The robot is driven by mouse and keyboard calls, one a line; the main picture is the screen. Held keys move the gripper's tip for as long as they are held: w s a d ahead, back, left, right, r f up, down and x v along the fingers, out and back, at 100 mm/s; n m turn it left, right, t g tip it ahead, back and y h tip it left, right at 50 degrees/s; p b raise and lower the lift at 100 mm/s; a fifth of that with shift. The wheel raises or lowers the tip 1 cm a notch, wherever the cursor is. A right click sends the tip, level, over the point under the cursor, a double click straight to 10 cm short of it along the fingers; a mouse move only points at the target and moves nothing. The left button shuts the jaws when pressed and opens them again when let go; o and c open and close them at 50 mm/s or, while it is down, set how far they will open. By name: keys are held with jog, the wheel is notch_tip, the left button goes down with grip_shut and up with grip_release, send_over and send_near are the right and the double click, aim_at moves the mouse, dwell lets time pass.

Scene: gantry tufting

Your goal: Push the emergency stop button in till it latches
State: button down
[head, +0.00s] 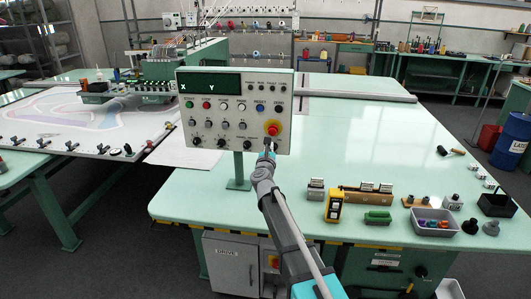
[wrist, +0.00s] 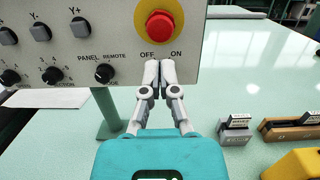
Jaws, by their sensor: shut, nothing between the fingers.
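The emergency stop button (head: 272,128) is a red knob on a round yellow plate at the lower right of the beige control panel (head: 220,140). In the wrist view the red button (wrist: 160,25) stands near the top middle, on the same panel (wrist: 60,55). My gripper (head: 270,147) is just below the button in the head view. In the wrist view my gripper (wrist: 159,64) has its fingertips together and empty, in front of the OFF and ON labels. I cannot tell whether the fingertips touch the panel. The button's depth is hard to judge.
The panel stands on a green post (wrist: 108,115) above the pale green table (head: 370,130). Other buttons and knobs lie left of the red one. Metal blocks (wrist: 236,130), a yellow device (head: 334,205) and a grey bin (head: 432,222) sit along the front right. The table's middle is clear.

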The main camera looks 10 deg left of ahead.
aim_at(272, 132)
jog(key=w, duration=0.6)
jog(key=shift+w+r+p, duration=0.35)
jog(key=shift+r, duration=0.05)
jog(key=shift+w, duration=0.6)
jog(key=shift+w+d+r, duration=0.1)
jog(key=shift+w+r, duration=0.2)
jog(key=shift+w, duration=0.1)
jog(key=shift+s+d+f, duration=0.1)
jog(key=shift+s+f, duration=0.1)
jog(key=shift+s, duration=0.5)
jog(key=s+f+b, duration=0.1)
jog(key=s, duration=1.2)
jog(key=shift+a+f, duration=0.2)
jog(key=shift+f, duration=0.05)
